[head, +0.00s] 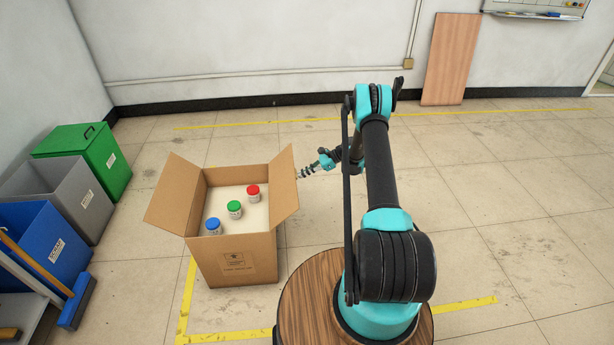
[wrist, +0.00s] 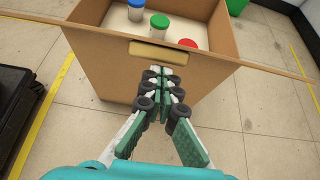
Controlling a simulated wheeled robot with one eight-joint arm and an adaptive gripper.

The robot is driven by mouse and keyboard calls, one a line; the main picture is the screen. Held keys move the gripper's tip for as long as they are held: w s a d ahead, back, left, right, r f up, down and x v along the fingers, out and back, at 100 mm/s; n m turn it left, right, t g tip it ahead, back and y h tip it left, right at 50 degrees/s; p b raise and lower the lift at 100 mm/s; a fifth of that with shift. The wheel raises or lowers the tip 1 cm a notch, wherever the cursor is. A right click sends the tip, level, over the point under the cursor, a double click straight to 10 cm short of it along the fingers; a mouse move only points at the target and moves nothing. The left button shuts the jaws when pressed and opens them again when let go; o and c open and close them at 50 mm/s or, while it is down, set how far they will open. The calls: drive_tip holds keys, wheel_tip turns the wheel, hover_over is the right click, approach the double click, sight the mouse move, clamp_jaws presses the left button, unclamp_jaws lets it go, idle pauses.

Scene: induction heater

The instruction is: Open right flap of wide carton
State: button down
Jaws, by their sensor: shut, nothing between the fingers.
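The wide cardboard carton (head: 235,262) stands on the floor left of my arm, its top open. Its right flap (head: 285,184) is tilted up and outward from the right rim. In the wrist view the carton's side wall (wrist: 105,75) fills the upper middle, with a pale tan strip (wrist: 160,52) near its top. The flap there seems nearly edge-on, as a thin brown line. My gripper (head: 300,177) is just right of the right flap. In the wrist view my gripper (wrist: 163,78) is shut and empty, its tips just below the pale strip; I cannot tell whether they touch the carton.
Jars with blue (head: 213,225), green (head: 235,208) and red (head: 253,190) lids stand inside the carton. The left flap (head: 173,195) leans outward. Blue (head: 45,235), grey (head: 85,190) and green (head: 95,150) bins stand at the left. Floor right of the carton is clear beyond my arm.

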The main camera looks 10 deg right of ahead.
sight(296, 172)
drive_tip(key=shift+r, duration=0.1)
drive_tip(key=shift+a+r+h, duration=1.6)
drive_tip(key=shift+a+r, duration=0.15)
drive_tip(key=shift+r, duration=0.25)
